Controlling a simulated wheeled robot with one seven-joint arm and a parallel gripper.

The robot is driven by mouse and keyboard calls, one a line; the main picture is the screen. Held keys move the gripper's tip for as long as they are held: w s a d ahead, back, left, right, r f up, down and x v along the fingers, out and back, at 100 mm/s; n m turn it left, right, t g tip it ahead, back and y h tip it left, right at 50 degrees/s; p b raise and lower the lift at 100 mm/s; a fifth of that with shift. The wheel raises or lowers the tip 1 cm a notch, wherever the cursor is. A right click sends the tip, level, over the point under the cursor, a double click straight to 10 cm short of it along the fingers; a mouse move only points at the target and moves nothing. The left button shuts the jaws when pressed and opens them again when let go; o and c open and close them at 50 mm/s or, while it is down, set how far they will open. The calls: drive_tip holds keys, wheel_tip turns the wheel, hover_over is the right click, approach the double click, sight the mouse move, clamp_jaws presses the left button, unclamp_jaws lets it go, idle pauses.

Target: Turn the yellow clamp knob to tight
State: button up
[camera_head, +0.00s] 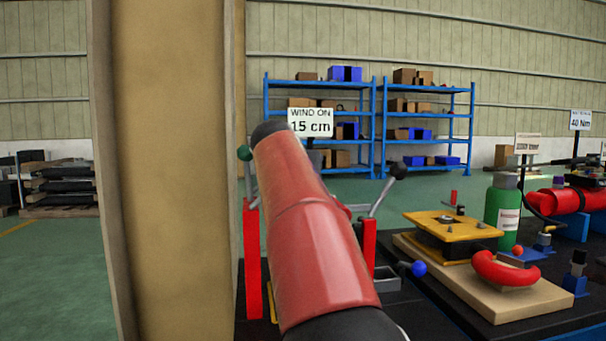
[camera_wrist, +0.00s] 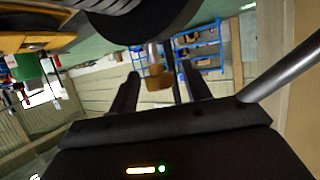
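In the wrist view a small dull yellow-brown knob (camera_wrist: 158,80) on a short grey shaft shows between the two dark fingers of my gripper (camera_wrist: 160,67). It looks like the yellow clamp knob. The fingers stand apart, one on each side, with gaps showing between them and the knob. How deep the knob sits between them is hard to tell. A large black round part (camera_wrist: 150,22) lies at the knob's base end. In the head view my red arm hides my gripper and the knob.
A red post (camera_head: 252,258) with a green-knobbed lever and another red post (camera_head: 368,247) stand either side of my arm. A black-knobbed lever (camera_head: 398,171) and blue ball (camera_head: 419,268) are nearby. A wooden board (camera_head: 500,302) is at right; a tan pillar (camera_head: 170,170) is close left.

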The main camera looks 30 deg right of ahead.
drive_tip(key=b+v, duration=0.1)
drive_tip(key=v, duration=0.6)
drive_tip(key=shift+s+a+r+b, duration=0.15)
drive_tip(key=shift+s+a+b, duration=0.1)
drive_tip(key=shift+s+b, duration=0.05)
